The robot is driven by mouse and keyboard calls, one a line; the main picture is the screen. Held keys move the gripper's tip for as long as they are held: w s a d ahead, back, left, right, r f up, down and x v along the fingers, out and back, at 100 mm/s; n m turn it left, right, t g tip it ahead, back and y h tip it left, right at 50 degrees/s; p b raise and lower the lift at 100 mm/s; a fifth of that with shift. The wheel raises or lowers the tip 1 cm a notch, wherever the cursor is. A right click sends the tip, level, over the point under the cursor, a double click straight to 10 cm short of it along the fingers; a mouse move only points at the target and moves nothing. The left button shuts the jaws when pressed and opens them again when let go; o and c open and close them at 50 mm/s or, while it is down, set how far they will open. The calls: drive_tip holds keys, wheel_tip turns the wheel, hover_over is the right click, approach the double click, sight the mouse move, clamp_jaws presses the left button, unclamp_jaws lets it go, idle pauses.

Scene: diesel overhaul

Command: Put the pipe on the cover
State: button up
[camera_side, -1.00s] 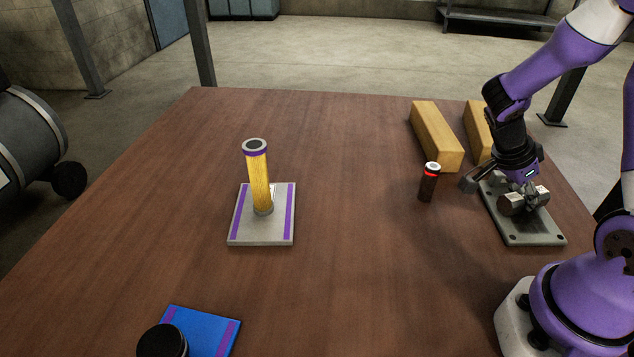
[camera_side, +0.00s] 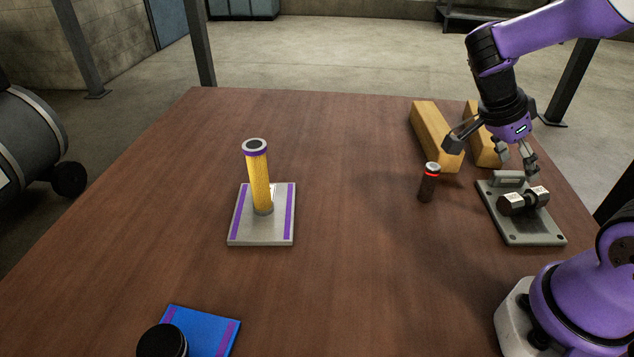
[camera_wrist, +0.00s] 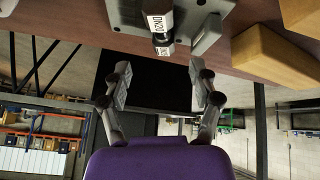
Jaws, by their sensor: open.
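The pipe (camera_side: 524,202) is a short dark piece with hexagonal ends and white labels. It lies on the cover (camera_side: 530,230), a grey plate with bolt holes and a raised handle at its far end, at the right of the table. In the wrist view the labelled pipe (camera_wrist: 159,22) shows at the top edge, over part of the cover (camera_wrist: 207,36). My gripper (camera_side: 493,157) is above and behind the cover, fingers spread and empty, apart from the pipe. The fingers also show empty in the wrist view (camera_wrist: 160,82).
Two yellow blocks (camera_side: 436,135) stand behind the cover. A small dark cylinder with a red ring (camera_side: 428,183) stands left of it. A yellow cylinder (camera_side: 259,183) stands on a grey plate (camera_side: 246,233). A blue plate (camera_side: 215,330) lies front left. The table's middle is clear.

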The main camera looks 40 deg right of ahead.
drive_tip(key=w+a+r+n+t+y, duration=0.1)
drive_tip(key=a+r+n+t+y, duration=0.1)
drive_tip(key=a+n, duration=0.6)
drive_tip(key=w+a+r+n+t+y, duration=0.1)
drive_tip(key=a+r+n+t+y, duration=0.2)
drive_tip(key=n, duration=1.2)
drive_tip(key=a+r+t, duration=0.2)
drive_tip(key=a+t, duration=0.2)
drive_tip(key=a, duration=0.1)
drive_tip(key=shift+r+t, duration=0.25)
drive_tip(key=shift+t, duration=0.05)
